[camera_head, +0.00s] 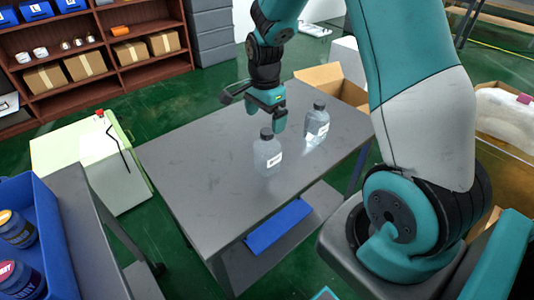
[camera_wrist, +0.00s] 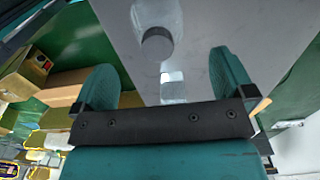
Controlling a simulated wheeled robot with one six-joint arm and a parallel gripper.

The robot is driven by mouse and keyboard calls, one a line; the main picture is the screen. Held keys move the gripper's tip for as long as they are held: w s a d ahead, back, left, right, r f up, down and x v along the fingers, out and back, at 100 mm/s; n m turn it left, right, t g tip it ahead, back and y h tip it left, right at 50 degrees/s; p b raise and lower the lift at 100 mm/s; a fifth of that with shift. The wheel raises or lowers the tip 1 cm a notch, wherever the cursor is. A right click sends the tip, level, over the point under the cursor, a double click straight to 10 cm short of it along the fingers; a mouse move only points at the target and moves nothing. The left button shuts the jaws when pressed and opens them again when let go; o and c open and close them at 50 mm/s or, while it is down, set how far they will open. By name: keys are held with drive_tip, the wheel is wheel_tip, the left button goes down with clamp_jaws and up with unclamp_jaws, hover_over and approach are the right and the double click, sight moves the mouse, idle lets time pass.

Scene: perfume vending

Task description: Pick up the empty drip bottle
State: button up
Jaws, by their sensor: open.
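Two clear bottles with dark caps and white labels stand upright on a grey table (camera_head: 200,160). The nearer, left bottle (camera_head: 268,158) and the right bottle (camera_head: 317,125) look alike, and I cannot tell which is empty. My gripper (camera_head: 267,114) is open and empty, just behind the left bottle's cap and left of the right bottle. In the wrist view, my gripper (camera_wrist: 162,62) spreads its teal fingers wide. One capped bottle (camera_wrist: 157,18) shows beyond the fingertips at the top. Another clear bottle (camera_wrist: 173,90) shows between the fingers, partly hidden by the gripper's black bar.
A blue item (camera_head: 278,226) lies on the table's lower shelf. An open cardboard box (camera_head: 322,75) stands behind the table. A blue bin (camera_head: 45,215) with jars is at the left. The table's left half is bare.

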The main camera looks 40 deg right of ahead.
sight(267, 141)
wheel_tip(267, 141, down, 3)
drive_tip(key=shift+f, duration=0.2)
drive_tip(key=shift+s+d+f, duration=0.1)
drive_tip(key=shift+f, duration=1.25)
drive_tip(key=shift+s+d+f, duration=0.1)
drive_tip(key=shift+f, duration=1.2)
drive_tip(key=c, duration=0.9)
